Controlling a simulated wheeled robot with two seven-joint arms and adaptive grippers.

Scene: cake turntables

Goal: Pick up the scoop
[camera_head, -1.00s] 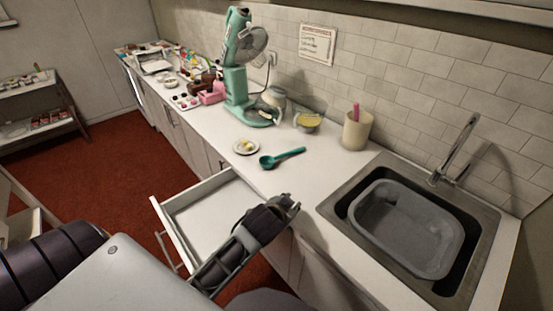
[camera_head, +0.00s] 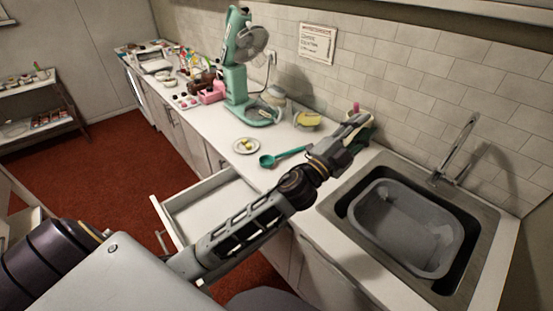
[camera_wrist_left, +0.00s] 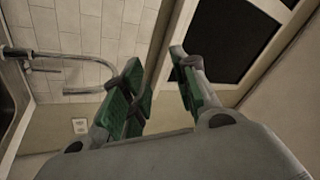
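The teal scoop (camera_head: 283,157) lies on the white counter, its bowl toward the left and its handle pointing right, just left of my left forearm. My left gripper (camera_head: 362,120) is raised above the counter in front of the utensil crock, past the scoop's handle end. In the left wrist view my left gripper (camera_wrist_left: 162,92) shows two green-padded fingers spread apart with nothing between them. The scoop is not in the left wrist view. My right gripper is not in view.
An open, empty drawer (camera_head: 205,207) juts out below the counter. A sink (camera_head: 410,228) with a grey basin is at the right. A small plate (camera_head: 246,146) sits beside the scoop, with a green stand mixer (camera_head: 238,80) behind. The crock is mostly hidden by my gripper.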

